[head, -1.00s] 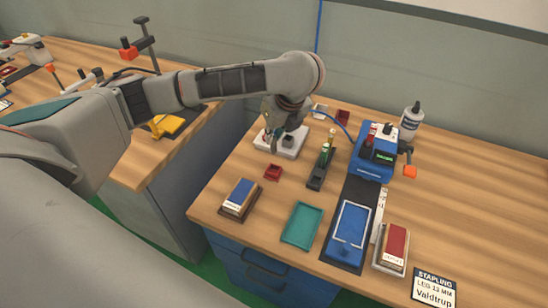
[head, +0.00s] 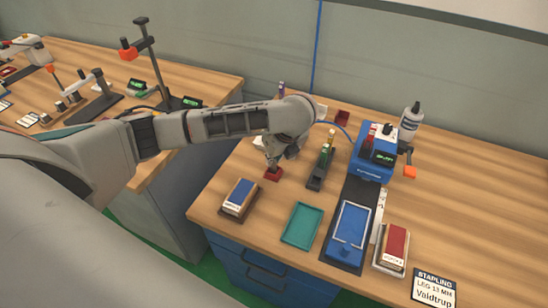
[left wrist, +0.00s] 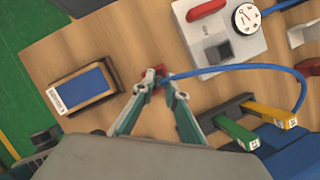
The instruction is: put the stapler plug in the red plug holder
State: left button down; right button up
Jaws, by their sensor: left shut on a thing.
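The small red plug holder (head: 273,175) sits on the bench between the blue-topped pad and the black rail. My left gripper (head: 274,162) is directly above it, pointing down. In the left wrist view the left gripper's fingertips (left wrist: 157,79) are shut on the stapler plug, which is mostly hidden between them. The blue hose (left wrist: 215,71) runs from the fingertips to the right. A bit of the red holder (left wrist: 159,68) shows just beyond the tips. I cannot tell whether the plug is inside the holder or just over it. My right gripper is not in view.
The blue stapling machine (head: 373,155) stands at the back right of the rail (head: 320,172). A blue-topped pad (head: 240,197) and a teal tray (head: 302,225) lie in front. A white plate with a gauge (left wrist: 228,40) is behind the gripper.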

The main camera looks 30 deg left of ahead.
pick_arm(q)
jog(key=shift+f, duration=0.15)
jog(key=c, duration=2)
grip_release()
jog(key=shift+c, duration=0.2)
jog(key=v, duration=1.2)
jog(key=shift+d, duration=0.1)
